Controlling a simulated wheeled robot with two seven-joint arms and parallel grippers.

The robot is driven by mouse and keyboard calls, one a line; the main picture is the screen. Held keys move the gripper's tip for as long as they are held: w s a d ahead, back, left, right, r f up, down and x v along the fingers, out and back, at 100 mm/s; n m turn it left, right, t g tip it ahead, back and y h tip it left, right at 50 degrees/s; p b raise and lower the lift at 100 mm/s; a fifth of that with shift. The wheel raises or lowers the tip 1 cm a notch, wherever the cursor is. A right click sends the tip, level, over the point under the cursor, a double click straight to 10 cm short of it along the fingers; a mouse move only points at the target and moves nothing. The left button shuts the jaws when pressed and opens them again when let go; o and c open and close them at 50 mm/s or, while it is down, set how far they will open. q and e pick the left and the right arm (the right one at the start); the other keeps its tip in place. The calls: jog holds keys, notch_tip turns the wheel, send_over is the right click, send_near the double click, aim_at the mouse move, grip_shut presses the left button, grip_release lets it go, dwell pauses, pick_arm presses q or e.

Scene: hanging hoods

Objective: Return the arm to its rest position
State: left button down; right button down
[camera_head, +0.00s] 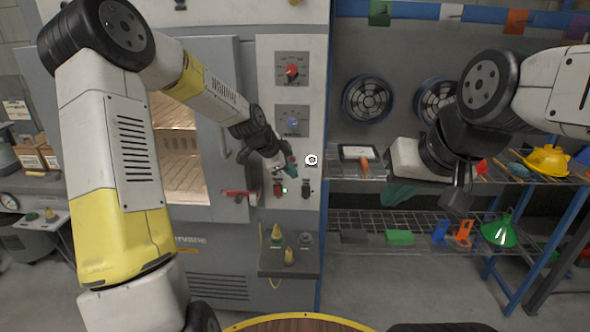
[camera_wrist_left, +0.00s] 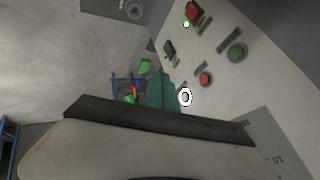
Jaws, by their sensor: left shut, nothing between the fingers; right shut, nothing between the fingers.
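My left arm comes in from the left and bends across the front of the large grey machine (camera_head: 222,60). Its gripper (camera_head: 291,170) is shut and empty, close to the control panel (camera_head: 300,135). My right gripper (camera_head: 457,195) is shut and empty, hanging in front of the rack at the right. A gap to the shelf behind it is hard to judge.
The panel has a red knob (camera_head: 292,71), a blue knob (camera_head: 293,124) and a white ring (camera_head: 311,160). A red handle (camera_head: 239,194) juts out beside it. A yellow item (camera_head: 547,160) lies above.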

pick_arm(q)
jog(key=s+a+r+n+y, duration=0.1)
jog(key=s+a+r+n, duration=0.25)
jog(key=s+r, duration=0.4)
jog(key=s+a+r+n+y, duration=0.2)
jog(key=s+r+n, duration=0.3)
jog(key=s, duration=0.6)
jog(key=s+a+r+n, duration=0.2)
jog(key=s+n, duration=0.5)
jog(key=s, duration=0.8)
jog(key=shift+a+r+t, duration=0.2)
jog(key=shift+a+t, duration=0.1)
jog(key=shift+a, duration=0.35)
